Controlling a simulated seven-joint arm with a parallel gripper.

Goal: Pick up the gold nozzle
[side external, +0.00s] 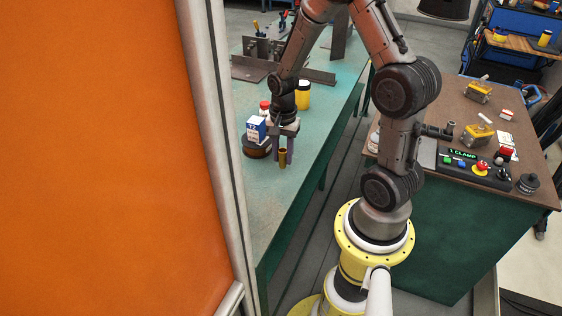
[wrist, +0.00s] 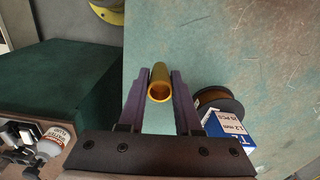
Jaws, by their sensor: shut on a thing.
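The gold nozzle (side external: 282,159) is a small gold tube at my gripper, above or on the teal table; I cannot tell if it touches the table. In the wrist view the nozzle (wrist: 159,84) sits between the two purple fingers, its hollow end facing the camera. My gripper (side external: 283,152) points down at the table and is shut on the nozzle. In the wrist view the gripper (wrist: 160,86) has a finger on each side of it.
A blue and white box (side external: 256,129) stands by a dark spool (side external: 257,147) left of my gripper. A yellow container (side external: 303,95) is behind. Metal brackets (side external: 255,70) stand farther back. The near part of the teal table (side external: 290,200) is clear.

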